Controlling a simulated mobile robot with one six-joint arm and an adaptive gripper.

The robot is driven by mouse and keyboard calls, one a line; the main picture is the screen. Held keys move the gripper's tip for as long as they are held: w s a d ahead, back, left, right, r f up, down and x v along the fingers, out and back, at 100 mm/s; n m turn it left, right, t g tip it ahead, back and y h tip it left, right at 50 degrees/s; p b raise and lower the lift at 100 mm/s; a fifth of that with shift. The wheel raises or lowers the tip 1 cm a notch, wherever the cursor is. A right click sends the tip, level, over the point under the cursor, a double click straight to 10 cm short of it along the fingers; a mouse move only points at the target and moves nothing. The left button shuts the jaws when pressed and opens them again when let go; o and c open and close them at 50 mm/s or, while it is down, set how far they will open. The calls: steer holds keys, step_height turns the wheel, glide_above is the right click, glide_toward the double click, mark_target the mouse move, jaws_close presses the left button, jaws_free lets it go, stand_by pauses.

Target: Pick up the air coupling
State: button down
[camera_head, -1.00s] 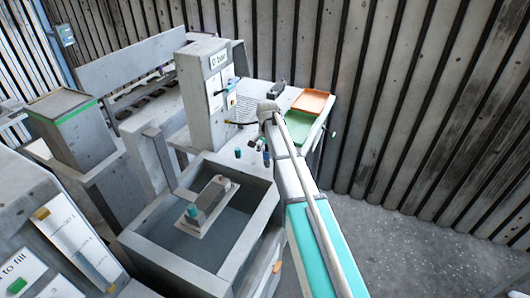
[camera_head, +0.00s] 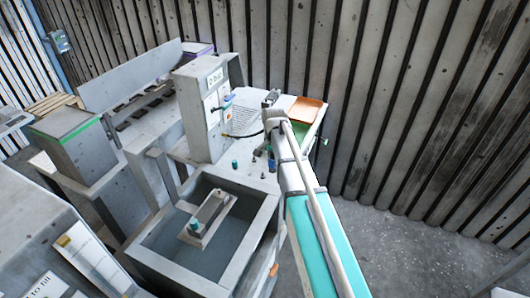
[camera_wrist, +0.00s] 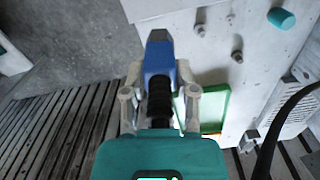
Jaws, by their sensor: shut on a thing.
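The air coupling, as far as I can tell, is the blue part (camera_wrist: 159,66) with a grey tapered tip and a black ribbed body in the wrist view. My gripper (camera_wrist: 160,80) has its two grey fingers closed on either side of it. The tip points away from the wrist, and the rear end is hidden behind my teal gripper body. In the head view my gripper (camera_head: 271,148) is over the front right of the white table (camera_head: 240,170), with the small blue part (camera_head: 271,164) below it.
A teal cylinder (camera_head: 235,164) and small grey pegs (camera_wrist: 237,55) stand on the table. A green tray (camera_head: 301,131) and an orange tray (camera_head: 306,109) lie behind my gripper. The labelled column (camera_head: 204,110) stands to the left, and an open basin (camera_head: 205,245) is in front.

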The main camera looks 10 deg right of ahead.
steer(key=s+d+r+p, duration=0.1)
steer(key=s+r, duration=0.1)
steer(key=s, duration=0.3)
steer(key=shift+s+d+r+p, duration=0.15)
steer(key=shift+d+r+p, duration=0.1)
steer(key=shift+p, duration=0.15)
steer(key=shift+f, duration=0.15)
